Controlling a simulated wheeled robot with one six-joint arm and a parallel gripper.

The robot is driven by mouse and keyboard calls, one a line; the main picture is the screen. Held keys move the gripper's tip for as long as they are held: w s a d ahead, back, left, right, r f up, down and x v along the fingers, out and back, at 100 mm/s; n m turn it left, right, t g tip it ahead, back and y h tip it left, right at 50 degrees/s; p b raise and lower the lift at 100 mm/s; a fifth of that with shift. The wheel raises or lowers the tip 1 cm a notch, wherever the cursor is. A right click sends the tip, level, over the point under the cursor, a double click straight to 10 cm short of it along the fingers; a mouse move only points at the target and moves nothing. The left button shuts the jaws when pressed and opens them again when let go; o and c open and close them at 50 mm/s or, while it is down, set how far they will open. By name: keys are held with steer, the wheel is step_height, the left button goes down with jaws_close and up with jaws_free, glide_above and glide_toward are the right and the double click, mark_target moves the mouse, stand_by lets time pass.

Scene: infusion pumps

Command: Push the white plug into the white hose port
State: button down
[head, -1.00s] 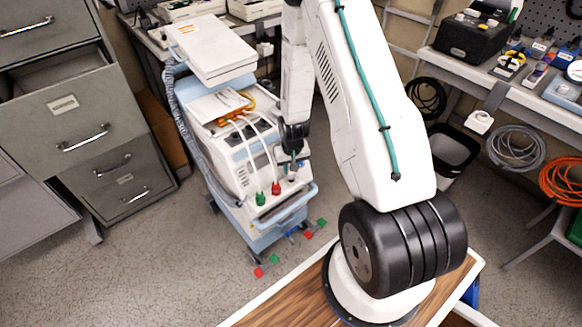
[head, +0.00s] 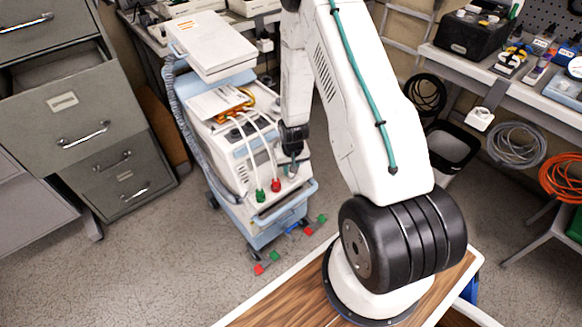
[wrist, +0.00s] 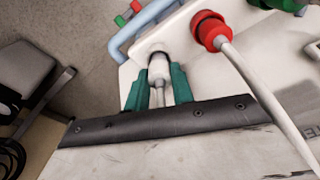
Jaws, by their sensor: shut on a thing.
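The white plug (wrist: 158,69) with its grey hose sits between the green fingers of my gripper (wrist: 157,88) in the wrist view. My gripper is shut on it. The plug's far end is at a dark ring on the machine's pale front panel, where the white hose port is mostly hidden behind the plug. I cannot tell how deep the plug sits. In the head view my gripper (head: 290,172) is at the right side of the front of the white and blue machine (head: 238,180), and the plug is hard to make out.
A red plug (wrist: 210,31) with a white hose is close to the right of my gripper, and a green plug (wrist: 283,4) lies beyond it. In the head view, a blue handle (head: 285,207) runs along the machine's front edge. Filing cabinets (head: 85,120) stand left.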

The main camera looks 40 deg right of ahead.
steer(key=shift+f, duration=0.45)
steer(key=c, duration=1.1)
jaws_free()
steer(key=r, duration=0.5)
steer(key=s+r, duration=0.1)
steer(key=r, duration=0.1)
steer(key=shift+a+r, duration=0.15)
steer(key=shift+r, duration=0.25)
steer(key=s+a+r+n, duration=0.1)
steer(key=s+a+r, duration=0.4)
steer(key=r, duration=0.8)
steer(key=s+a+r+n, duration=0.1)
steer(key=s+a+r, duration=0.5)
steer(key=s+r, duration=0.6)
steer(key=s+a+r+n, duration=0.2)
steer(key=s+a+r, duration=0.3)
steer(key=s+r, duration=0.4)
steer(key=shift+s+a+r+y, duration=0.1)
steer(key=shift+a+r+y, duration=0.05)
steer(key=shift+r, duration=1.55)
steer(key=shift+s+a+r+y, duration=0.1)
steer(key=shift+r+y, duration=0.05)
steer(key=shift+r, duration=1.55)
